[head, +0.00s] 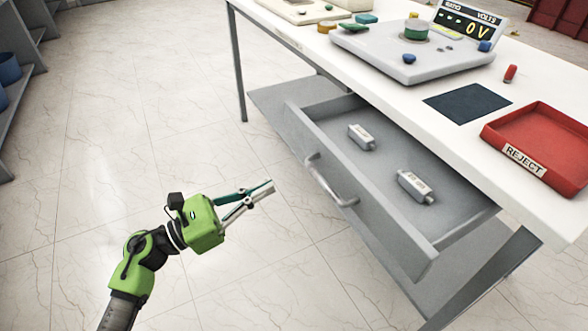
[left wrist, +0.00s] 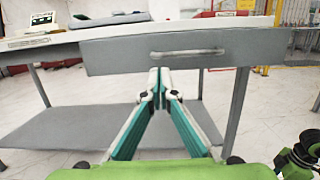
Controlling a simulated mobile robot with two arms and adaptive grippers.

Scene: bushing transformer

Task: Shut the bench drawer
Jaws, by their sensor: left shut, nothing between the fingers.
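The grey bench drawer (head: 372,200) is pulled out from under the white bench top, and two small pale labelled parts lie in it. Its silver bar handle (head: 331,182) is on the front panel. My left gripper (head: 270,184) is shut and empty, in front of the drawer and apart from the handle. In the left wrist view the closed fingertips (left wrist: 159,72) point toward the drawer front (left wrist: 120,55), just below the handle (left wrist: 187,53). My right gripper is not in the head view; a green and black arm part shows at the lower right of the wrist view.
The white bench top (head: 400,105) carries a red REJECT tray (head: 557,143), a dark mat (head: 467,103) and a grey test unit with a 0 V display (head: 467,25). A lower shelf (left wrist: 75,140) lies under the bench. Shelves with blue bins (head: 8,68) stand at far left. The tiled floor before the drawer is clear.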

